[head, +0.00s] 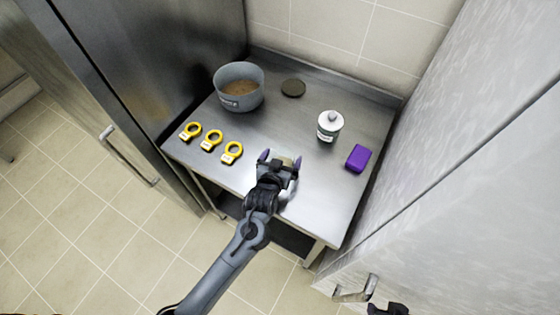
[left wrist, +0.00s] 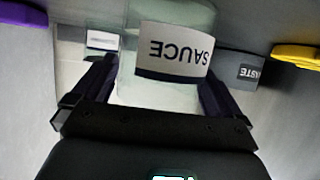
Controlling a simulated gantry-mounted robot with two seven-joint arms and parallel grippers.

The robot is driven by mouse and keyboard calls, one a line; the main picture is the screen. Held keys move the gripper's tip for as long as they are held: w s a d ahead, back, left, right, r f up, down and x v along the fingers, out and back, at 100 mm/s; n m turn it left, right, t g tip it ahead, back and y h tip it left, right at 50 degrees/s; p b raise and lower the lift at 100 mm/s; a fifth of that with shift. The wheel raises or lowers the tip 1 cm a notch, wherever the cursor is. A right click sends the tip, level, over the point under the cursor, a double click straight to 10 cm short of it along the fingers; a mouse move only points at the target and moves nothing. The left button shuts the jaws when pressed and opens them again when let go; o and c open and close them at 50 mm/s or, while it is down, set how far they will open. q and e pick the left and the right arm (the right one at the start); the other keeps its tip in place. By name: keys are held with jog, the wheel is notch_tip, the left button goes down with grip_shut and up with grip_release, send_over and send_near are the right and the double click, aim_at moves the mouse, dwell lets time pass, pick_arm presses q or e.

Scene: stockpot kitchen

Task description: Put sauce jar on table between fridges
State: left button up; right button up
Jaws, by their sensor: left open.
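The sauce jar (left wrist: 174,50), pale with a white "SAUCE" label, is between my left fingers in the left wrist view. In the head view, my left gripper (head: 281,160) is open at the front part of the steel table (head: 314,205) and hides most of the jar. The left gripper (left wrist: 155,78) also shows open around the jar in the wrist view; I cannot tell whether a finger touches it. The table stands between a dark steel fridge (head: 150,75) on the left and a lighter fridge (head: 470,170) on the right. A dark part of my right gripper (head: 388,310) shows at the bottom edge.
A grey pot (head: 239,98) with brown contents stands at the back left, with a dark round lid (head: 293,88) beside it. Several yellow rings (head: 212,140) lie along the left front.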

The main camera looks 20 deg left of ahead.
pick_arm(q)
jog(key=shift+r, duration=0.15)
jog(key=p+v, duration=0.2)
jog(key=v, duration=1)
jog(key=s+a+f+m+g, duration=0.1)
jog(key=s+a+f+g, duration=0.1)
jog(key=s+g, duration=0.3)
jog(key=s+a+f+m+g+h, duration=0.1)
jog(key=s+a+g, duration=0.3)
jog(key=s, duration=1)
jog(key=shift+f+m+g, duration=0.4)
jog(key=shift+f+m, duration=0.1)
jog(key=shift+f, duration=0.2)
